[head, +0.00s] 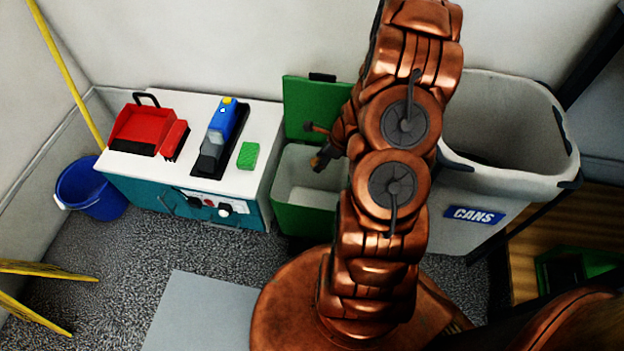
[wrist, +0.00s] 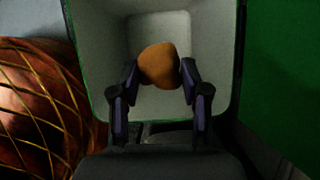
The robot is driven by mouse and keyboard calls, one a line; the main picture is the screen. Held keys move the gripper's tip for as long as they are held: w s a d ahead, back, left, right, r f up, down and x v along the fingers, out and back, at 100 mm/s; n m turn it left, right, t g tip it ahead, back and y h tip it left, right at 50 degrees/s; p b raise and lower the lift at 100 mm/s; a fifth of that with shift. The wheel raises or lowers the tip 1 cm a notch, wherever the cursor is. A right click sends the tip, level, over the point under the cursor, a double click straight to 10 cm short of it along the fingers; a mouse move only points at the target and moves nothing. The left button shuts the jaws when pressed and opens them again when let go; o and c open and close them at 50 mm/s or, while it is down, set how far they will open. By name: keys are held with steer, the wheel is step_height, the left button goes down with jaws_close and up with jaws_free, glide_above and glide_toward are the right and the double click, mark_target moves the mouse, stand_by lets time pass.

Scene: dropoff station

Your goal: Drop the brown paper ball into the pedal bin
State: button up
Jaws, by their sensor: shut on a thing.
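The brown paper ball (wrist: 159,64) is held between the two fingers of my gripper (wrist: 159,80) in the wrist view. Behind the ball, the wrist view shows the pale inside of the pedal bin (wrist: 205,35). In the head view the green pedal bin (head: 300,219) stands with its green lid (head: 305,108) raised and its pale inside showing. My gripper (head: 319,163) is at the bin's opening, small and partly hidden behind my arm. I cannot tell the ball apart there.
A white-topped cabinet (head: 230,180) stands left of the bin, bearing a red dustpan-like item (head: 145,130), a blue and grey device (head: 217,137) and a green sponge (head: 248,155). A large bin marked CANS (head: 465,190) stands right. A blue bucket (head: 90,190) stands far left.

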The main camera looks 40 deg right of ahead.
steer(key=shift+f+b, duration=2.05)
steer(key=shift+f, duration=0.25)
steer(key=o, duration=0.8)
steer(key=shift+c, duration=0.2)
steer(key=shift+r, duration=0.1)
steer(key=v, duration=1.2)
steer(key=shift+d, duration=0.15)
steer(key=shift+w+r, duration=0.1)
